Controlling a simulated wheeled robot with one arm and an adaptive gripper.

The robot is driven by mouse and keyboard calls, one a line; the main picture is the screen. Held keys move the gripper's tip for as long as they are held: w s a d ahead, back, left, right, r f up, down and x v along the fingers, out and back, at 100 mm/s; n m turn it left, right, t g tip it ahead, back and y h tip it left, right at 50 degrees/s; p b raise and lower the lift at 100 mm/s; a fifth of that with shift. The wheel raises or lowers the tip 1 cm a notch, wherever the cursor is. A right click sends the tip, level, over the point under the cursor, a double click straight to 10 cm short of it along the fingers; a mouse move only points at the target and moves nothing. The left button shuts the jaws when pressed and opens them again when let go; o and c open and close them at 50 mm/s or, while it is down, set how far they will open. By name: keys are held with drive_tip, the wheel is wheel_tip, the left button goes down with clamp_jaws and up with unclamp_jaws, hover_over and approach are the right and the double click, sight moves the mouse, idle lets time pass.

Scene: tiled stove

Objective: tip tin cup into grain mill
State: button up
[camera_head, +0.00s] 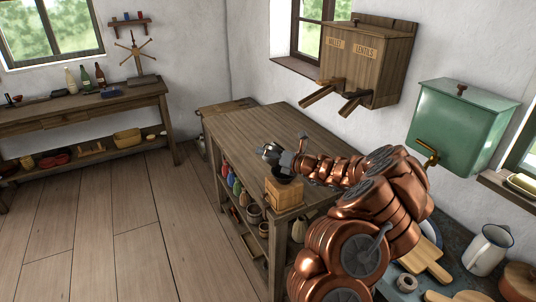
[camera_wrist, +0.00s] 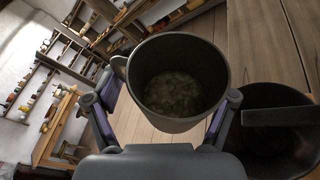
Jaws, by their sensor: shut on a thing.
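The tin cup (camera_wrist: 140,68) is dark grey, and its open mouth shows in the wrist view. A layer of greenish-brown grains or lentils (camera_wrist: 175,92) lies inside it. My gripper (camera_wrist: 165,112) is shut on the cup, with one finger on each side. The grain mill (camera_head: 283,193) is a light wooden box with a dark bowl on top, at the near end of the wooden workbench. The mill's dark bowl (camera_wrist: 285,160) shows at lower right in the wrist view, beside the cup, with a bar across it. In the head view my gripper (camera_head: 272,154) is above the mill.
The workbench (camera_head: 255,128) top is mostly clear behind the mill. A wooden wall dispenser (camera_head: 370,62) with two spouts hangs above it, and a green tank (camera_head: 458,125) hangs to the right. A white jug (camera_head: 486,250) stands at lower right. Jars fill the shelf below.

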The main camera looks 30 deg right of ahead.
drive_tip(key=shift+r+m+t+p, duration=0.3)
drive_tip(key=shift+m+p, duration=0.3)
drive_tip(key=shift+p, duration=0.4)
drive_tip(key=shift+m+t+y+p, duration=0.4)
drive_tip(key=shift+m+p, duration=0.2)
idle(0.4)
drive_tip(key=shift+d+m, duration=0.1)
drive_tip(key=shift+m, duration=0.3)
idle(0.6)
drive_tip(key=shift+d+f+m+t, duration=0.2)
drive_tip(key=shift+m+t, duration=0.3)
drive_tip(key=shift+m, duration=0.3)
drive_tip(key=shift+r+m, duration=0.1)
drive_tip(key=shift+m, duration=0.2)
drive_tip(key=shift+d+r+m+t, duration=0.15)
drive_tip(key=shift+m+t, duration=0.15)
drive_tip(key=shift+m, duration=0.2)
drive_tip(key=shift+d+r+m+t, duration=0.15)
drive_tip(key=shift+m+t, duration=0.15)
drive_tip(key=shift+m, duration=0.2)
idle(0.3)
